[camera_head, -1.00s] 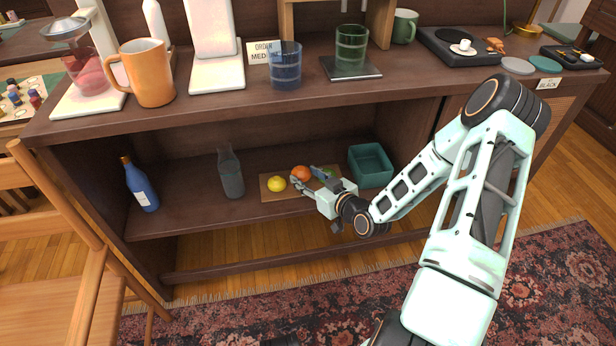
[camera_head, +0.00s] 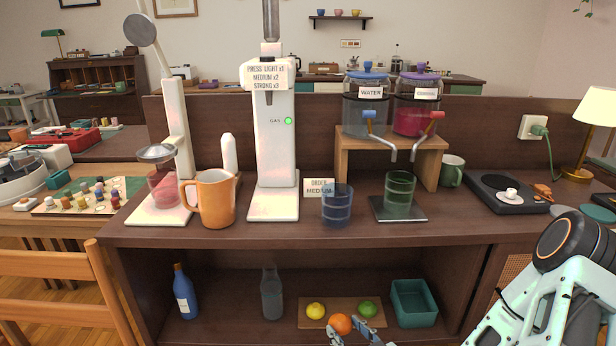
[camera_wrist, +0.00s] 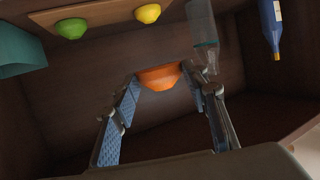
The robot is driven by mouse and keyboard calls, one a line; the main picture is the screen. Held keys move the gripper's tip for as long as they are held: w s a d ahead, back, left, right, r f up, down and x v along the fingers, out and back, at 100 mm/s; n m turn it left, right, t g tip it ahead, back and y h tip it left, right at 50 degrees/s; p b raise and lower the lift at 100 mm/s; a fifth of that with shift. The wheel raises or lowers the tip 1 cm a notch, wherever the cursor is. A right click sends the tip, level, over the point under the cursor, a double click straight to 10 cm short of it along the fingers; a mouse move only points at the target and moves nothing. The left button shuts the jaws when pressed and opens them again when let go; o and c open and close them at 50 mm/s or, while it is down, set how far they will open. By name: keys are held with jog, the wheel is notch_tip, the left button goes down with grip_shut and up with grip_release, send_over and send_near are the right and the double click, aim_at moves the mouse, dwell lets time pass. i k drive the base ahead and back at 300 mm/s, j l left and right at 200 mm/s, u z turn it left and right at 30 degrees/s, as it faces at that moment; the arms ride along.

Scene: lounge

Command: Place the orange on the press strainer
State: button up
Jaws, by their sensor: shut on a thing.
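The orange (camera_head: 340,324) is in the lower cabinet compartment, held between the fingertips of my gripper (camera_head: 354,332). The wrist view shows the orange (camera_wrist: 158,77) between the blue-padded fingers of my gripper (camera_wrist: 163,88), clear of the cutting board. Most of my gripper is below the head view's edge. The press stands at the left on the counter, a white column with a raised lever (camera_head: 140,30). Its shallow strainer (camera_head: 157,152) looks empty and sits over a reddish glass (camera_head: 163,188).
The wooden board (camera_head: 342,309) holds a lemon (camera_head: 316,311) and a lime (camera_head: 368,309). A blue bottle (camera_head: 184,294), a clear bottle (camera_head: 271,294) and a teal bin (camera_head: 413,303) share the shelf. The counter (camera_head: 280,233) overhangs it. An orange mug (camera_head: 215,198) stands beside the press.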

aim_at(157, 151)
jog(key=k+l, duration=0.35)
jog(key=l, duration=0.15)
jog(key=k+l, duration=0.3)
jog(key=l, duration=0.2)
